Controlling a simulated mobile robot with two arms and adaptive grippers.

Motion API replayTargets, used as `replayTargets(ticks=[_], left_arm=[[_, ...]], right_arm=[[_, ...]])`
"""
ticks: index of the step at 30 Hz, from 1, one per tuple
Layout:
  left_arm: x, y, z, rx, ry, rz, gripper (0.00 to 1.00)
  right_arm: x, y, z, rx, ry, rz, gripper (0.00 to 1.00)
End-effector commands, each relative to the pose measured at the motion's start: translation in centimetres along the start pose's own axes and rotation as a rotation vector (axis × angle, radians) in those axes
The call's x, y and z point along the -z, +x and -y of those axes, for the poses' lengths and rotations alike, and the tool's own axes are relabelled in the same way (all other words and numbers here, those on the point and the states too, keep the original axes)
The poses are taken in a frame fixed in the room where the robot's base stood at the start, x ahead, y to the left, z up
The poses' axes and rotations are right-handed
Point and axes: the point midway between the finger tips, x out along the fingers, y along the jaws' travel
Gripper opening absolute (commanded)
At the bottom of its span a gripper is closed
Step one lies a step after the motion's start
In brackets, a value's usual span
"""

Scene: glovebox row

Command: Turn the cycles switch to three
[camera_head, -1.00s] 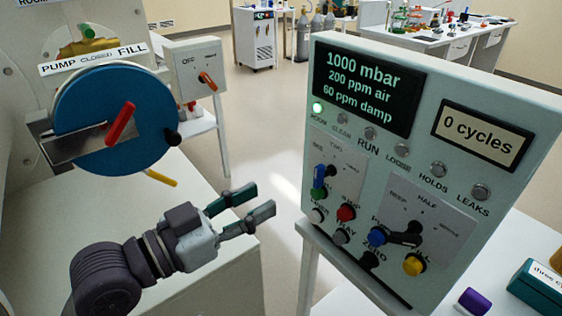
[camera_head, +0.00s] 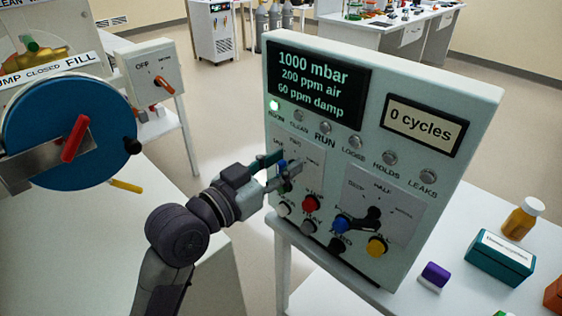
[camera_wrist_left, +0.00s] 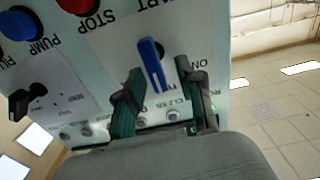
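The cycles switch has a blue handle (camera_wrist_left: 152,65) on the upright control panel (camera_head: 478,105). The panel display (camera_head: 423,126) reads 0 cycles. My right gripper is in neither view.
A blue wheel with a red handle (camera_head: 75,139) stands at the left. A teal box (camera_head: 497,259) and an amber bottle (camera_head: 522,220) stand at the right.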

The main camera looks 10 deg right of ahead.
Motion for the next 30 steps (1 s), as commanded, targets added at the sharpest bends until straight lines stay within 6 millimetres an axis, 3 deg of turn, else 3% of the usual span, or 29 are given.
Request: replayTargets(ticks=[5,12,20,30], left_arm=[[-0.01,0.00,0.00,0.000,0.000,0.000,0.38],[-0.02,-0.02,0.00,0.000,0.000,0.000,0.00],[0.00,-0.03,-0.05,0.000,0.033,0.001,0.00],[-0.14,-0.04,-0.63,0.000,0.325,0.002,0.00]], right_arm=[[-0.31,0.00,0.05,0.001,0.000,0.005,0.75],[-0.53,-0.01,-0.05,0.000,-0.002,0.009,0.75],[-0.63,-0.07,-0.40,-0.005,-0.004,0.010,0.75],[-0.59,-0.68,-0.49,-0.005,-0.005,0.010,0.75]])
